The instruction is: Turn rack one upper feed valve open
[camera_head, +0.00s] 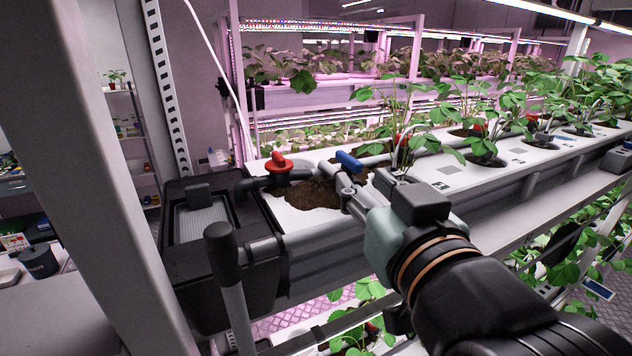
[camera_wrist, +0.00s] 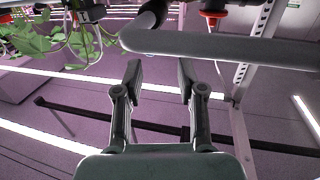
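A valve with a red handle (camera_head: 278,161) sits on the dark pipe at the left end of the upper rack; a red part (camera_wrist: 213,13) also shows at the top of the wrist view. A valve with a blue handle (camera_head: 349,161) sits to its right. My gripper (camera_head: 345,184) is just below the blue handle in the head view; contact cannot be told. In the wrist view my gripper (camera_wrist: 159,76) has its fingers apart with nothing between them. A grey pipe (camera_wrist: 220,46) runs across beyond the fingertips. No label shows which valve is the feed valve.
A black tank (camera_head: 215,285) with a grey upright pipe (camera_head: 237,315) stands at the rack's left end. Strawberry plants (camera_head: 485,145) grow along the white channel (camera_head: 455,178) to the right. A pale post (camera_head: 75,150) stands at left.

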